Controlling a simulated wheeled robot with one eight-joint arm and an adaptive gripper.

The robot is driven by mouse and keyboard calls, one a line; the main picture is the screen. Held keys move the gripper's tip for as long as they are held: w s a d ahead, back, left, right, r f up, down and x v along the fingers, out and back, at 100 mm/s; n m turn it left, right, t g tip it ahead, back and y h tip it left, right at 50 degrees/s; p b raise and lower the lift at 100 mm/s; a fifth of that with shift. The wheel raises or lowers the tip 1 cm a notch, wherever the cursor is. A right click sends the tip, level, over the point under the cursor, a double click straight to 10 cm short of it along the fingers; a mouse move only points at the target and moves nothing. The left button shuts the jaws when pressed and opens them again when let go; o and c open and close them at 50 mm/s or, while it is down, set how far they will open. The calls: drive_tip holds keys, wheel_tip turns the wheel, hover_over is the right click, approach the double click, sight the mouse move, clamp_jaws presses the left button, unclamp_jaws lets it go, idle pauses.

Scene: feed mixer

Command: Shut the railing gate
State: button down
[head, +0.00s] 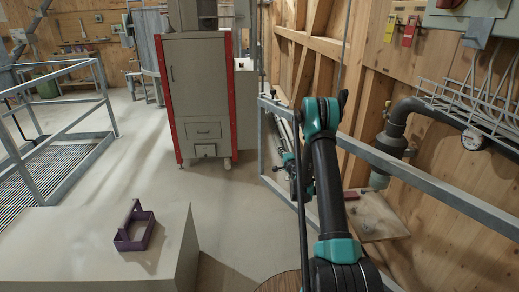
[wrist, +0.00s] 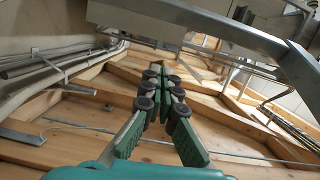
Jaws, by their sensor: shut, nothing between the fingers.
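A grey metal railing (head: 430,186) runs along the right side in the head view. Its far section, which looks like the railing gate (head: 262,140), has an upright end post and a lower bar. My arm covers the middle of the railing, so the hinge and any gap are hidden. My gripper (head: 284,157) is beside this far section, partly hidden behind my arm; contact cannot be told. In the wrist view my gripper (wrist: 165,78) has its fingertips together and empty. A grey metal bar (wrist: 215,27) crosses the upper right there.
A beige cabinet with red edges (head: 197,95) stands beyond the gate. A pale block (head: 60,235) with a purple frame (head: 135,228) is at front left. Another railing (head: 80,135) is at left. Pipes (head: 398,125) line the right wall. The middle floor is clear.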

drive_tip(key=f+x, duration=0.2)
drive_tip(key=x, duration=0.9)
drive_tip(key=shift+s+a+r+m+h, duration=0.15)
drive_tip(key=shift+s+a+m, duration=0.1)
drive_tip(key=shift+s+a, duration=0.45)
drive_tip(key=shift+s+a+f+m+h, duration=0.2)
drive_tip(key=shift+s+a, duration=0.3)
drive_tip(key=shift+a, duration=0.4)
